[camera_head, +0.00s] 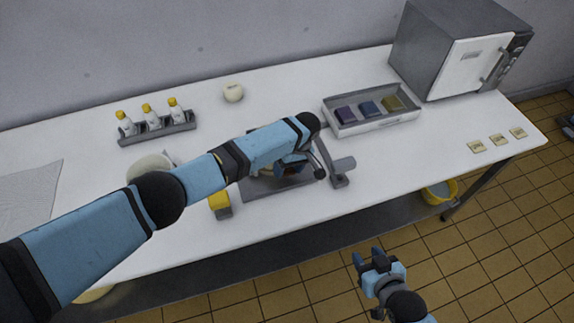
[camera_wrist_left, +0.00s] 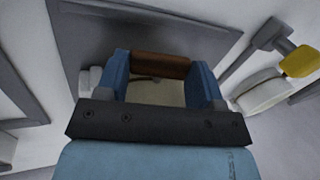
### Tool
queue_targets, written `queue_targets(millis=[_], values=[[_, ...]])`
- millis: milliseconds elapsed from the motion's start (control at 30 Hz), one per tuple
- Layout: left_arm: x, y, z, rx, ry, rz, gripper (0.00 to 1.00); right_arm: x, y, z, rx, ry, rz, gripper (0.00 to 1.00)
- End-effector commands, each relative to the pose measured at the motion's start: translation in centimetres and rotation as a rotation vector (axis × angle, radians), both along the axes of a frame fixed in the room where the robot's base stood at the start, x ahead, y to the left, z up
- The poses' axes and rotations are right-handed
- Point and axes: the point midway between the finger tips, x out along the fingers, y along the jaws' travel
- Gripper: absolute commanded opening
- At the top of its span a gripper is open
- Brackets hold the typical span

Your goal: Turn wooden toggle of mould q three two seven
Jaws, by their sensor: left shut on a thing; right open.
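My left gripper (camera_head: 291,166) is over the grey plate (camera_head: 262,190) in the middle of the table; its own arm partly covers it in the head view. In the left wrist view, its blue fingers (camera_wrist_left: 161,72) are shut on a brown wooden toggle (camera_wrist_left: 160,65). A pale cream surface, probably the mould (camera_wrist_left: 157,94), shows between the fingers, mostly hidden by the gripper. No mould number is readable. My right gripper (camera_head: 369,259) is open and empty, over the floor in front of the table.
A tray with coloured blocks (camera_head: 371,122) and a grey oven-like box (camera_head: 455,50) stand at the right. A grey stand (camera_head: 341,168) and a yellow-topped block (camera_head: 221,207) flank the plate.

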Motion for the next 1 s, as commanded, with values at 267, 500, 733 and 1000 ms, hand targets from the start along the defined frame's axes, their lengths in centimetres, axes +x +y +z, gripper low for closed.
queue_targets(millis=[267,500,733,1000], values=[[0.2,-0.5,-0.5,0.164,0.082,-0.002,0.38,-0.2,0.3,-2.4,0.003,0.013,0.004,0.44],[0.3,-0.6,-0.4,0.246,0.122,-0.002,0.38,-0.3,0.5,-3.6,0.004,0.015,0.009,0.44],[0.4,-0.5,-0.3,0.272,0.133,-0.002,0.38,-0.3,0.5,-3.8,0.004,0.012,0.009,0.44],[0.4,-0.5,-0.2,0.272,0.133,-0.002,0.38,-0.1,0.2,-3.5,0.002,0.007,0.006,0.44]])
